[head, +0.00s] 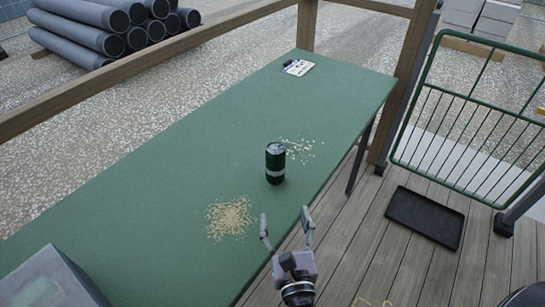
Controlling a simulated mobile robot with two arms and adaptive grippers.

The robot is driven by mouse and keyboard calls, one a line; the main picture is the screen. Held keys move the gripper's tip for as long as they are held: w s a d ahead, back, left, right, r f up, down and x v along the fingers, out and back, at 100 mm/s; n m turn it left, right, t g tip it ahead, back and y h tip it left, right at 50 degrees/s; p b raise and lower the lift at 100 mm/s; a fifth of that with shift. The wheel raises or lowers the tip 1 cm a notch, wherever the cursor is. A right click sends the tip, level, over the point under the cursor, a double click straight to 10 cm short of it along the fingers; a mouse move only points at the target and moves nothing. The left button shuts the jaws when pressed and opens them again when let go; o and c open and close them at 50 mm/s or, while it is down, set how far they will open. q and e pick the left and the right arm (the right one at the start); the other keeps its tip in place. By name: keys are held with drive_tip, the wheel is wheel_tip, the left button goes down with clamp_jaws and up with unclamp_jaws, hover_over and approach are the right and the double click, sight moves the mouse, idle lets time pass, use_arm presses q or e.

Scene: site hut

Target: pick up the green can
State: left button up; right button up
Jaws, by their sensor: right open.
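The green can (275,165) stands upright on the green table (190,150), near its right edge. It is dark green with a pale band low on its side. My right gripper (286,222) is open and empty, with its fingers pointing up the picture towards the can. It is apart from the can, nearer to me, at the table's edge. My left gripper is not in view.
Tan crumbs (231,217) and paler flakes (299,149) lie near the can. A grey box (50,280) is at the near left. A small black-and-white item (298,67) lies at the far end. A black tray (425,217) and green gate (470,135) are right.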

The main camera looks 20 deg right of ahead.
sight(277, 173)
drive_tip(key=w, duration=0.1)
drive_tip(key=w+p, duration=0.1)
drive_tip(key=shift+w+d+r, duration=0.25)
drive_tip(key=shift+w+r, duration=0.05)
drive_tip(key=w, duration=0.1)
drive_tip(key=w+p, duration=0.1)
drive_tip(key=w, duration=0.1)
drive_tip(key=w+p, duration=0.1)
drive_tip(key=w, duration=0.1)
drive_tip(key=shift+d+r, duration=0.15)
drive_tip(key=shift+d, duration=0.2)
drive_tip(key=w, duration=0.3)
drive_tip(key=shift+d+f, duration=0.25)
drive_tip(key=shift+w+d+p, duration=0.2)
drive_tip(key=shift+w+p, duration=0.15)
drive_tip(key=shift+w, duration=0.45)
drive_tip(key=w, duration=0.3)
drive_tip(key=shift+w+d+f+p, duration=0.1)
drive_tip(key=shift+w+d+p, duration=0.2)
drive_tip(key=shift+w+d, duration=0.05)
drive_tip(key=shift+w, duration=0.35)
drive_tip(key=shift+w+d+f, duration=0.1)
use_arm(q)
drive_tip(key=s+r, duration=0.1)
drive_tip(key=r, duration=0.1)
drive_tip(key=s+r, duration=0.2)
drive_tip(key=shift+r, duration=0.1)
use_arm(e)
drive_tip(key=shift+c, duration=0.6)
